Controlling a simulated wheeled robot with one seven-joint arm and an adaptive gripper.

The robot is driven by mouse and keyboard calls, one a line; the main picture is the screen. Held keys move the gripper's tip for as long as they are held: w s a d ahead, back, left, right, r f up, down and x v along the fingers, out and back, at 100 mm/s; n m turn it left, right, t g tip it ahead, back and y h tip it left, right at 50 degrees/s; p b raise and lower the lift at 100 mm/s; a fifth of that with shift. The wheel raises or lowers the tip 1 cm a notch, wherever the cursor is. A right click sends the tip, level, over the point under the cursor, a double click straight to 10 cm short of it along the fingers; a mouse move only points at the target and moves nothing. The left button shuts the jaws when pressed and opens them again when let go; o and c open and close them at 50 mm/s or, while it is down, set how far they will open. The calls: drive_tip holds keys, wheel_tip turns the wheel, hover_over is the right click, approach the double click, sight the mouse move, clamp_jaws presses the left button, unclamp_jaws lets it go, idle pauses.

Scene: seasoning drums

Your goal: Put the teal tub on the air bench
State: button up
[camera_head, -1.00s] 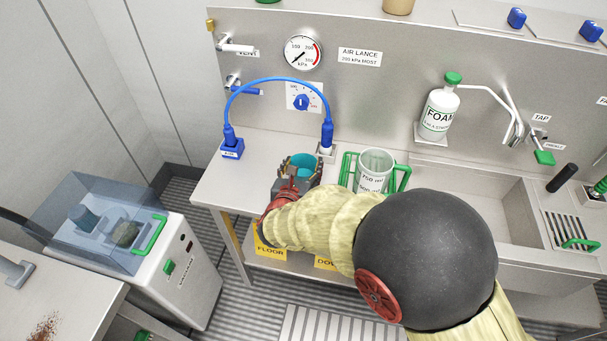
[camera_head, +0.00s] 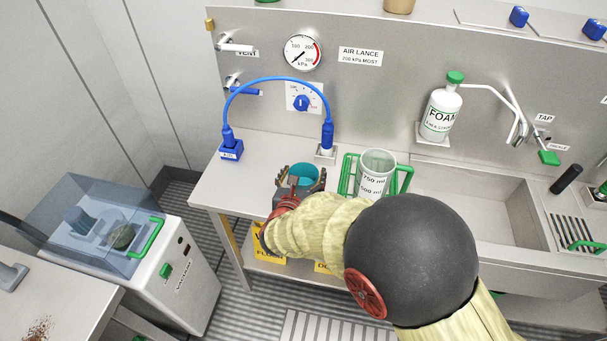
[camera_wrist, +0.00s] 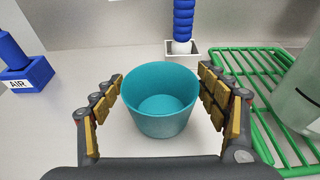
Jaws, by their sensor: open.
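The teal tub (camera_head: 304,173) stands upright and looks empty on the steel air bench (camera_head: 215,190), below the blue hose. In the wrist view the tub (camera_wrist: 160,108) sits on the bench surface between my two fingers, with a gap on each side. My gripper (camera_head: 301,181) is open around the tub. In the wrist view its padded fingers (camera_wrist: 161,102) stand apart from the tub's walls. My arm covers part of the bench front in the head view.
A green wire rack (camera_head: 403,178) with a clear measuring beaker (camera_head: 376,172) stands close to the right. A blue AIR block (camera_head: 231,150) is to the left, and a white hose socket (camera_head: 326,152) is behind the tub. The bench's left end is clear.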

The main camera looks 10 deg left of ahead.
idle(0.3)
drive_tip(key=shift+r, duration=0.2)
drive_tip(key=p+v, duration=0.3)
drive_tip(key=v, duration=0.7)
drive_tip(key=shift+s+a+r+p, duration=0.1)
drive_tip(key=shift+s+r+p, duration=0.1)
drive_tip(key=shift+p, duration=0.2)
drive_tip(key=shift+v, duration=0.75)
drive_tip(key=shift+f, duration=0.15)
